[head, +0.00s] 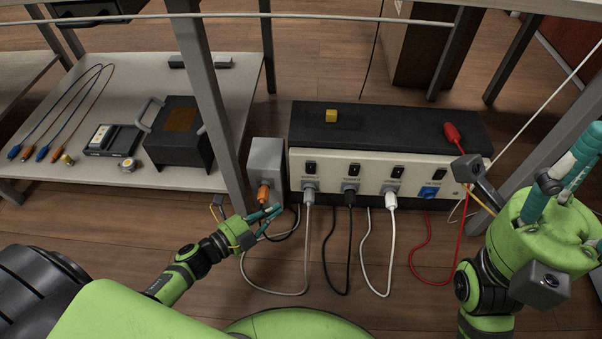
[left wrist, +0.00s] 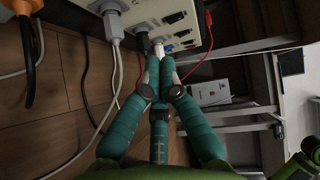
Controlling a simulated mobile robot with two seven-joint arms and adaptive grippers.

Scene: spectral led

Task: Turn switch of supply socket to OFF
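The long socket box (head: 390,172) stands on the floor, with black rocker switches above a row of plugged sockets. Its labels are too small to read surely. A grey box (head: 266,158) with an orange plug (head: 264,193) stands against its left end. I cannot tell which is the supply socket. My left gripper (head: 279,208) is low in front of the orange and grey plugs, apart from them, its teal fingertips together and empty. In the left wrist view the fingertips (left wrist: 160,62) overlap the panel's lower edge. My right gripper (head: 582,148) is at the right edge, its fingertips partly unclear.
Grey, black, white and red cables hang from the panel onto the floor. A table leg (head: 215,110) rises just left of the grey box. A low shelf (head: 90,80) at left holds a black device (head: 178,135) and test leads.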

